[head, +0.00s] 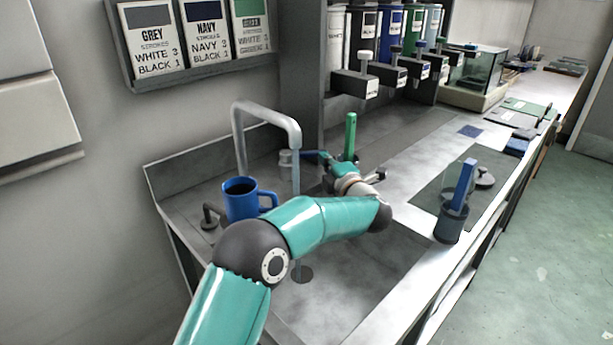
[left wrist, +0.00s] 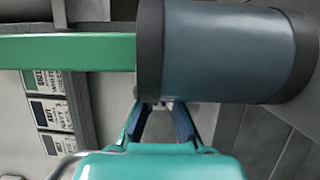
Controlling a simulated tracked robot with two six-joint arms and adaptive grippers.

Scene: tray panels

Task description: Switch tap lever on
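The tap (head: 240,135) is a grey arched pipe by the back wall. A pale vertical strip (head: 296,175) hangs below its spout; I cannot tell whether it is water or pipe. A small dark lever (head: 208,212) on a round base stands left of the tap foot. A blue mug (head: 240,200) sits between lever and spout. My left gripper (head: 318,169) is right of the spout, away from the lever, its fingers apart and pointing left. In the left wrist view its fingers (left wrist: 161,110) show a gap with nothing clearly held; their tips are partly hidden. My right gripper is out of view.
A green stick (head: 350,135) rises behind my left gripper; in the left wrist view, a dark pot (left wrist: 218,52) is very close. A blue stick in a dark pot (head: 450,222) stands at right. Dispensers (head: 365,82) line the back. The basin's front is clear.

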